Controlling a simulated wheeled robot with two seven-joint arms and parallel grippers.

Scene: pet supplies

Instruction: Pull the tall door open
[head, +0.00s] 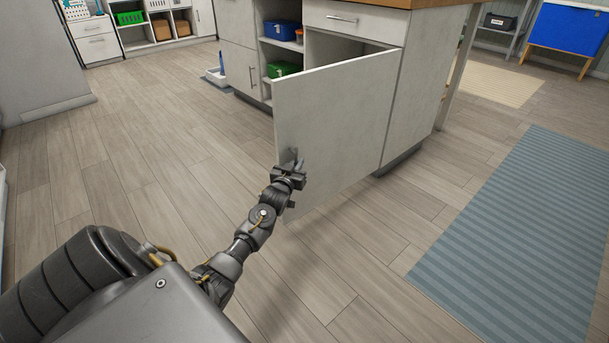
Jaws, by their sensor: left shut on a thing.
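The tall door (345,115) is a pale grey panel on the front of the kitchen-like island cabinet (420,75). It stands swung out from the cabinet, hinged on its right side, with open shelves showing behind it. My left gripper (292,162) is at the door's free left edge, at about mid-height to low. It is shut on the door's handle, which is mostly hidden by the fingers. My right gripper is not in view.
A blue bin (282,30) and a green bin (283,69) sit on the shelves behind the door. A blue striped rug (520,240) lies to the right. The wooden floor (150,160) to the left is clear.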

